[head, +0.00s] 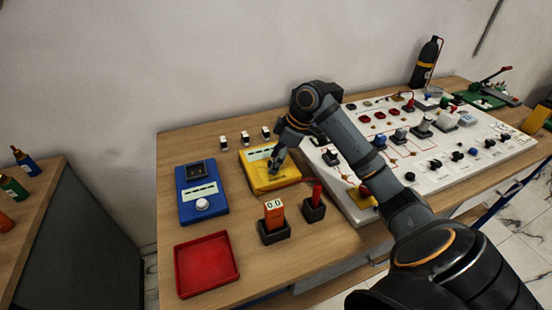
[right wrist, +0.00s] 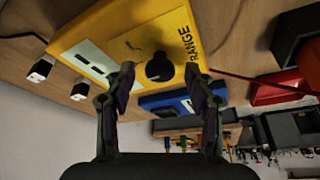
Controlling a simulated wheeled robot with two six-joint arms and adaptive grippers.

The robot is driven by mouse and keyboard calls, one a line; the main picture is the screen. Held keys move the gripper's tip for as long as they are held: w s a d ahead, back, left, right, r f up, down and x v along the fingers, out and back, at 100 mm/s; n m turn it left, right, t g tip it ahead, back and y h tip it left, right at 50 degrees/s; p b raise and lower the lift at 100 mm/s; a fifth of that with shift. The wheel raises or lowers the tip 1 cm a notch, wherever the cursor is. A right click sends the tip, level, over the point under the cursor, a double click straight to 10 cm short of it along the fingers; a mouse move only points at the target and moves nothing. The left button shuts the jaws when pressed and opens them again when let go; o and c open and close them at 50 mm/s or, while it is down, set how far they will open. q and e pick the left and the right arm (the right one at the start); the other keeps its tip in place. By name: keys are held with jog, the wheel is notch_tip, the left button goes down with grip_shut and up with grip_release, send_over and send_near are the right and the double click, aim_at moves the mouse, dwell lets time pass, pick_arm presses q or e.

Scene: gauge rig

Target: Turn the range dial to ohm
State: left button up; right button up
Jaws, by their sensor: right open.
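The yellow meter box (head: 258,183) lies on the wooden table in the head view. Its range dial, a round black knob (right wrist: 159,67), shows in the right wrist view beside the printed word RANGE. In the head view my gripper hides the dial. My right gripper (head: 273,166) is over the yellow box, pointing down. In the right wrist view its two fingers (right wrist: 160,76) are open, and the dial appears between them. I cannot tell whether they touch it. The dial's marks are too small to read. My left gripper is not in view.
Left of the yellow box is a blue box (head: 188,213) with a white knob. In front stand an orange block (head: 274,210) reading 0.0 and a red-handled probe (head: 316,196) in a black holder. A red tray (head: 207,264) lies front left. A crowded white board (head: 450,175) fills the right.

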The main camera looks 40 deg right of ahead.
grip_shut()
jog(key=shift+r+m+p, duration=0.2)
jog(key=shift+m+p, duration=0.2)
jog(key=shift+p, duration=0.45)
jog(key=m+h+p, duration=0.1)
jog(key=m+p, duration=0.1)
jog(key=p, duration=0.1)
jog(key=m+t+p, duration=0.1)
jog(key=m+p, duration=0.1)
jog(key=p, duration=0.2)
jog(key=m+h+p, duration=0.1)
jog(key=m+p, duration=0.2)
jog(key=p, duration=0.1)
jog(key=shift+s+a+r+t+h, duration=0.15)
jog(key=shift+a+t+h, duration=0.15)
jog(key=shift+f+m+h+p, duration=0.25)
jog(key=shift+m+h+p, duration=0.25)
jog(key=shift+m+p, duration=0.9)
grip_release()
